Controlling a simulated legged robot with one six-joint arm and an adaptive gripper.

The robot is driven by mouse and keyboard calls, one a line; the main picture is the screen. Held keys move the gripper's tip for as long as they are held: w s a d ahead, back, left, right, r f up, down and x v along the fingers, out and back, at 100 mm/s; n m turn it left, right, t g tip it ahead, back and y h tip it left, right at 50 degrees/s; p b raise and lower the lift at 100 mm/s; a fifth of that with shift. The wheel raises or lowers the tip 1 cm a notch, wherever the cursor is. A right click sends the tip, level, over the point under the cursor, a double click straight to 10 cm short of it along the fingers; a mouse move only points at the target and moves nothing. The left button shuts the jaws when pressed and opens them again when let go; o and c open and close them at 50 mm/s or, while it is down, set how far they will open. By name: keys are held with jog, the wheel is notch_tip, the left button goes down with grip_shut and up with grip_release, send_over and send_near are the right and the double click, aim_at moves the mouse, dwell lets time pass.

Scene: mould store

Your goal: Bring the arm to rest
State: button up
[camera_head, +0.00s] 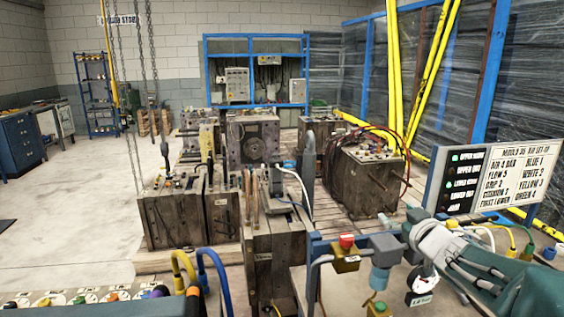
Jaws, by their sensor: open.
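Heavy mould blocks (262,245) stand close in front, with more behind (365,185). A sign board (507,172) and a red-topped valve (346,252) are at right. Chains (119,90) hang at left. Open floor (80,215) lies left; a blue cabinet (18,143) stands beyond.

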jog(key=s+a+f+m+g+h, duration=0.1)
jog(key=s+a+f+g, duration=0.2)
jog(key=s, duration=0.7)
jog(key=s+a+f+m+g+h, duration=0.1)
jog(key=s+a+f+m+g, duration=0.1)
jog(key=s, duration=0.7)
jog(key=s+a+f+m+g+h, duration=0.1)
jog(key=s+a+f+g, duration=0.3)
jog(key=s, duration=0.6)
jog(key=shift+s+a+f+m+g, duration=0.35)
jog(key=shift+f+m+g, duration=0.25)
jog(key=shift+f+g, duration=0.4)
